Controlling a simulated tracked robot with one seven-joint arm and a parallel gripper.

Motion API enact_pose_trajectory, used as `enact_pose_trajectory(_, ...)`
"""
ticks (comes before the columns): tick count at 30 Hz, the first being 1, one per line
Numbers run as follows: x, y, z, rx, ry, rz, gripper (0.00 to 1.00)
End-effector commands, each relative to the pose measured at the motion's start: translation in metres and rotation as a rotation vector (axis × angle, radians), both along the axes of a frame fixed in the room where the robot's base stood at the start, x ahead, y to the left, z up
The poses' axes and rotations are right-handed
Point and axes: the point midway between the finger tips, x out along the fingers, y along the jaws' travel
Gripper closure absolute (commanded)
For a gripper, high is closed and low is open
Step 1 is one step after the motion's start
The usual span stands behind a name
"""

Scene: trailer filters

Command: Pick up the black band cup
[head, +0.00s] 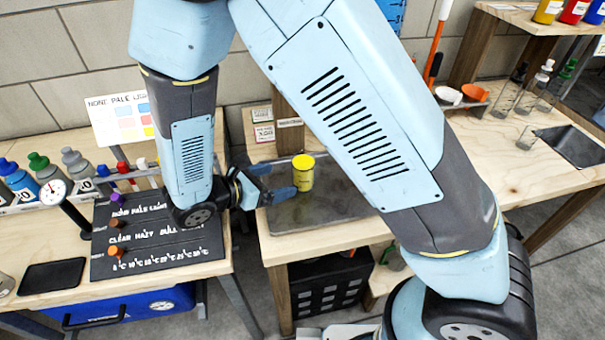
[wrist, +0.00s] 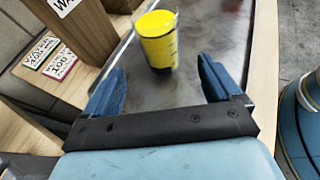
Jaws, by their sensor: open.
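A yellow cup (head: 303,173) stands upright on a grey metal tray (head: 335,207) on the middle wooden bench. In the wrist view the cup (wrist: 157,38) shows a dark band at its foot and thin dark marks on its side. My gripper (head: 281,180) is open, just left of the cup in the head view. In the wrist view my gripper (wrist: 162,70) has its two blue fingers spread apart, with the cup ahead between their lines. The fingers hold nothing. My arm hides part of the tray in the head view.
A wooden post (wrist: 88,35) with labels stands beside the tray. The left bench has a black mat (head: 155,240), a gauge (head: 54,190) and several bottles. Glassware (head: 527,137) stands on the right bench. Bare tray lies right of the cup in the wrist view.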

Motion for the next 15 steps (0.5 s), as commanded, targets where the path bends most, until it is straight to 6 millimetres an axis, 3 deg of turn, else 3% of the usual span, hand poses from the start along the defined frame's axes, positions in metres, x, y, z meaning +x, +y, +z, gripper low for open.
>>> enact_pose_trajectory(5, 0.015, -0.018, -0.009, -0.001, 0.000, -0.005, 0.09)
enact_pose_trajectory(15, 0.027, -0.031, -0.016, 0.000, 0.000, -0.006, 0.09)
